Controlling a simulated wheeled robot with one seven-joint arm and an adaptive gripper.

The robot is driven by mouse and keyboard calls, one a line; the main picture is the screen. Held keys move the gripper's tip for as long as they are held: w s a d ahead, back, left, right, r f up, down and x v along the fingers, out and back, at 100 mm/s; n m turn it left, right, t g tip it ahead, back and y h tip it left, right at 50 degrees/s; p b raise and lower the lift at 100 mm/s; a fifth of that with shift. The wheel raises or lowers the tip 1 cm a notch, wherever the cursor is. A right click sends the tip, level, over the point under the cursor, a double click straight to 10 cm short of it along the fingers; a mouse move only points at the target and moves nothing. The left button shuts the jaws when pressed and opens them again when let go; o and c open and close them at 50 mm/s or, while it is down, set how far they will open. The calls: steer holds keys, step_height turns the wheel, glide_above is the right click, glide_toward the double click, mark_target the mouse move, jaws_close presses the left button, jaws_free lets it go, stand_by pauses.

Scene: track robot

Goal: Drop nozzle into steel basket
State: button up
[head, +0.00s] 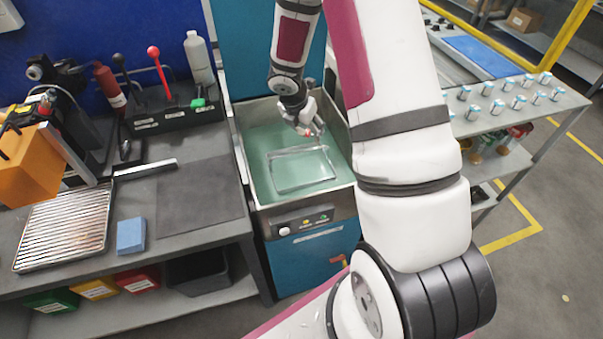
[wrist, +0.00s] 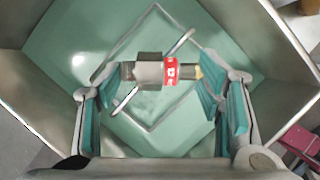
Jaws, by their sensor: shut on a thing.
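The nozzle (wrist: 150,72) is a short grey metal cylinder with a red labelled band and a brass-coloured tip. My gripper (wrist: 160,80) is shut on it, with one teal-padded finger at each end. In the head view, my gripper (head: 308,126) hangs over the open tank, and only a small reddish bit of the nozzle shows there. The steel basket (head: 301,189) is a thin rectangular frame inside the tank. In the wrist view, the basket (wrist: 132,36) lies beneath the nozzle, with a slanting bar across it partly hidden by the nozzle. The nozzle's height above it is unclear.
The steel-walled tank (head: 241,160) has green liquid or a green floor inside. A workbench (head: 200,190) on the left holds a rack (head: 65,228), a blue block (head: 131,235) and bottles. A shelf with several small metal parts (head: 500,104) stands right, partly behind my arm.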

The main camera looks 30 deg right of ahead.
steer(key=shift+f+b, duration=0.3)
steer(key=shift+f, duration=0.55)
steer(key=o, duration=1.3)
steer(key=shift+r, duration=0.1)
steer(key=v, duration=1.2)
steer(key=shift+s, duration=0.1)
